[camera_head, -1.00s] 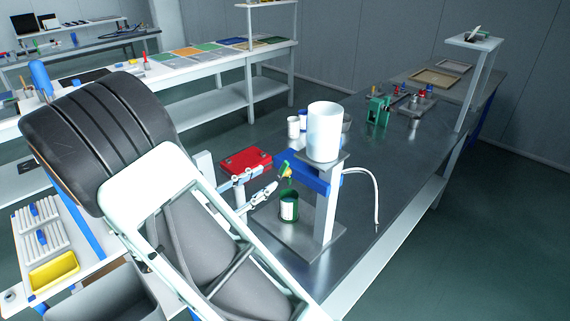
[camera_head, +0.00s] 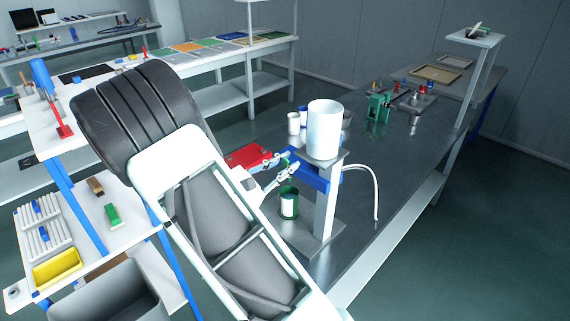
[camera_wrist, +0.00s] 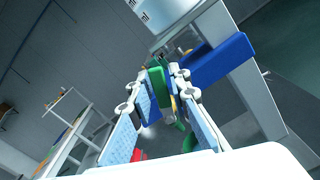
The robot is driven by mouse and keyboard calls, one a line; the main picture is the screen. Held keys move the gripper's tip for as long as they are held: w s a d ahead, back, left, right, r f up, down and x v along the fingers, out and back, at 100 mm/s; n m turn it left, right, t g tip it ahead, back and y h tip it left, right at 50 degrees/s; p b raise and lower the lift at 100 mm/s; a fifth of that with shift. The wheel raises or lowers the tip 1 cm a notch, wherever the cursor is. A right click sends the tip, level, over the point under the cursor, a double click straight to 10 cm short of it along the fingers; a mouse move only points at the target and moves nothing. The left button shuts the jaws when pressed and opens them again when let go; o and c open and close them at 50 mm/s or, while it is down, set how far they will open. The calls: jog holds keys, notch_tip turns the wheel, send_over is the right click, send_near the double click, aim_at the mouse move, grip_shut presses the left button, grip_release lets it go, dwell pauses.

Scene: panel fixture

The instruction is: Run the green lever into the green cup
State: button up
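The green cup (camera_head: 289,204) has a white label and stands upright on the dispenser's base plate, below my gripper.
A white tank (camera_head: 325,130) sits on top of the dispenser post (camera_head: 325,215). A white hose (camera_head: 376,185) curves down on the right. A red box (camera_head: 247,156) lies behind my gripper. White containers (camera_head: 294,123) stand behind the tank. The metal bench to the right is mostly clear.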

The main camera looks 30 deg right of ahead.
grip_shut()
jog(key=n+p, duration=0.1)
jog(key=w+r+n+p, duration=0.1)
jog(key=p, duration=0.1)
jog(key=shift+a, duration=0.15)
jog(key=shift+w+a+f+n+p, duration=0.15)
jog(key=shift+n+p, duration=0.2)
jog(key=shift+n, duration=0.2)
jog(key=shift+w+r+n+p, duration=0.1)
jog(key=shift+n+p, duration=0.25)
jog(key=shift+n, duration=0.2)
jog(key=shift+w+f+n, duration=0.15)
jog(key=shift+f+n, duration=0.1)
jog(key=shift+n, duration=0.25)
jog(key=shift+o, duration=2.3)
grip_release()
